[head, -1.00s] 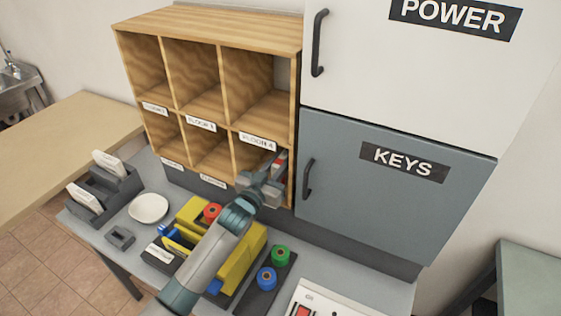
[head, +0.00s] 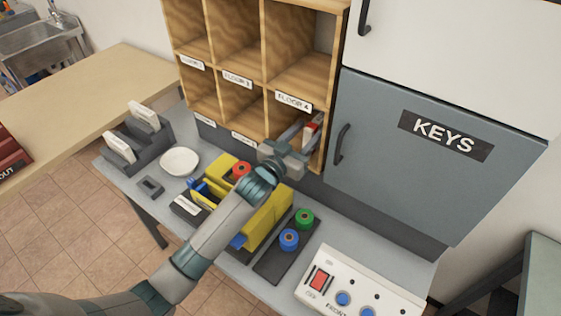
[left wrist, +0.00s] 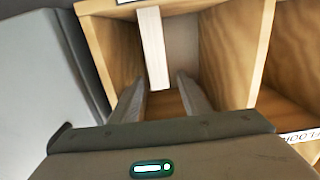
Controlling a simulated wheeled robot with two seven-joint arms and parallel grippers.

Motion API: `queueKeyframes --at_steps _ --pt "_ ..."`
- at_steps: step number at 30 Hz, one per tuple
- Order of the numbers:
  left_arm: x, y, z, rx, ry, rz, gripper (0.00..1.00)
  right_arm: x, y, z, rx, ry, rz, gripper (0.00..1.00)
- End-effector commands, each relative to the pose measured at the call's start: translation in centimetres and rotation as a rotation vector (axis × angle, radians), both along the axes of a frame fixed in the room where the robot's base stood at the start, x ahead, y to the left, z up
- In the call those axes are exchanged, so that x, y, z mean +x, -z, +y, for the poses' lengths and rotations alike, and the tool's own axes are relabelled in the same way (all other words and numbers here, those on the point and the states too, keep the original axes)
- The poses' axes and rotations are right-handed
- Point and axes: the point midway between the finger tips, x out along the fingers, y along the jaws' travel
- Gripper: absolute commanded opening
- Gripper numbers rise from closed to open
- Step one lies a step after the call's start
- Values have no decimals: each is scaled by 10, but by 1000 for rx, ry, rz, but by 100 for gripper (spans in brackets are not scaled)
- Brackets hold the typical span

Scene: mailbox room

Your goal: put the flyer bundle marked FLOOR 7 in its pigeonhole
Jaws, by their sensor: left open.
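A flyer bundle (head: 312,128), white with a red part, stands in the lower right pigeonhole of the wooden rack (head: 258,62). In the left wrist view the bundle (left wrist: 153,48) is a pale upright slab inside the compartment. I cannot read its marking. My left gripper (head: 296,138) is open at the mouth of that pigeonhole. In the left wrist view its two fingers (left wrist: 160,90) reach in on either side of the bundle, apart from it. That pigeonhole's label is hidden in the head view and cut off in the wrist view. My right gripper is out of view.
The grey KEYS cabinet (head: 425,165) stands close right of the rack. Below my left arm are a yellow holder (head: 268,218), red, green and blue rolls, and a control panel (head: 358,284). A white bowl (head: 180,161) and a grey letter holder (head: 140,143) are at left.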

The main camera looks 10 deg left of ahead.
Motion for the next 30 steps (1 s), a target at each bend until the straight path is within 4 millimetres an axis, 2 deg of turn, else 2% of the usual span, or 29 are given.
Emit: queueKeyframes --at_steps 12,18,24,30 --pt "-75 3 30 1 1 0 42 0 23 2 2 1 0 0" --pt "-106 3 43 0 1 1 42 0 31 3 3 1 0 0" --pt "-122 1 50 0 0 -1 42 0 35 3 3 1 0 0" --pt "-125 -1 51 0 0 -1 42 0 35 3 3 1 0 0"
